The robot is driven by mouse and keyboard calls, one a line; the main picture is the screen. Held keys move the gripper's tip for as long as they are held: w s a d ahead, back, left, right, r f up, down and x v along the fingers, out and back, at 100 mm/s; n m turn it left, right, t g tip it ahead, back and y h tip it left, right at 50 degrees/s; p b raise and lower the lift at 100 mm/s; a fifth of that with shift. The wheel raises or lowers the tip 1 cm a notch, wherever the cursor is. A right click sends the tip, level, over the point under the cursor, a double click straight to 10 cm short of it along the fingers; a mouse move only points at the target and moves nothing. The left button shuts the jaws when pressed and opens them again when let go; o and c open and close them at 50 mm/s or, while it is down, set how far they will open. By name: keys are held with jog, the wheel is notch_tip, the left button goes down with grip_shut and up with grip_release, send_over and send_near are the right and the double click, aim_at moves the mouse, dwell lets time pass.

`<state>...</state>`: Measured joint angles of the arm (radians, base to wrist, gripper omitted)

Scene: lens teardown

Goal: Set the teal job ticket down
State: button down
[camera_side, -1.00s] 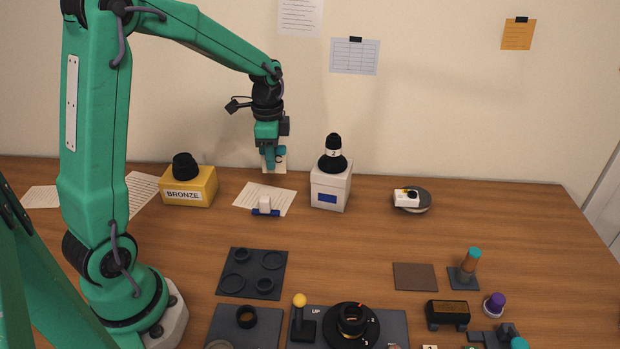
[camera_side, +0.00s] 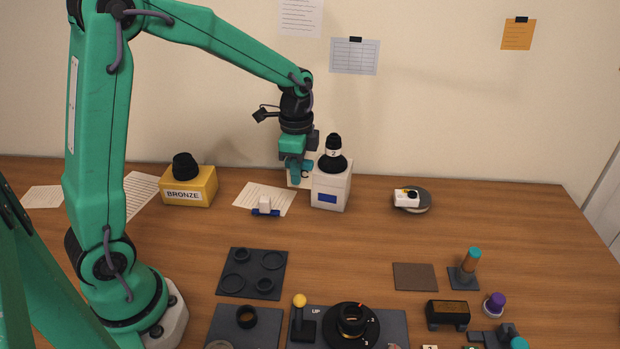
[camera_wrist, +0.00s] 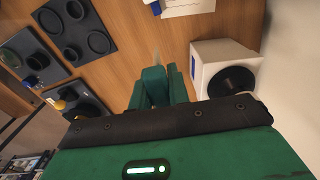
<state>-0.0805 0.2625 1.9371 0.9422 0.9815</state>
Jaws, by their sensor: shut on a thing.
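My gripper (camera_side: 296,176) is shut on a pale card with a teal mark, the job ticket (camera_side: 306,183). It hangs upright between the fingers, partly hidden by them, just left of a white box (camera_side: 331,190) with a blue label. I cannot tell whether its lower edge touches the table. In the wrist view my green fingers (camera_wrist: 160,76) are together, and only a thin pale sliver of the ticket (camera_wrist: 156,57) shows beyond them.
The white box carries a black part labelled 2. A yellow BRONZE box (camera_side: 190,190) stands farther left. Bare table lies right of the white box, before a grey disc (camera_side: 421,204).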

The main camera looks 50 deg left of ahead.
jog(key=s+d+m, duration=0.2)
jog(key=s+d, duration=0.1)
jog(key=d, duration=0.6)
jog(key=s+d+m, duration=0.3)
jog(key=s+d, duration=0.1)
jog(key=d, duration=0.6)
jog(key=s+d+m, duration=0.2)
jog(key=s+d, duration=0.1)
jog(key=d, duration=0.6)
jog(key=shift+s+d+r+m, duration=0.15)
jog(key=shift+s+d+m, duration=0.15)
jog(key=shift+d, duration=0.1)
jog(key=w+a+f, duration=0.2)
jog(key=w, duration=0.1)
jog(key=w+a+f, duration=0.2)
jog(key=w, duration=0.1)
jog(key=w+a+f, duration=0.2)
jog(key=w+f, duration=0.1)
jog(key=w, duration=0.1)
jog(key=shift+a, duration=0.25)
jog(key=shift+f, duration=0.1)
jog(key=shift+s+f, duration=0.1)
jog(key=shift+f, duration=1.85)
jog(key=shift+f, duration=0.1)
jog(key=c, duration=1.3)
grip_release()
jog(key=shift+c, duration=0.2)
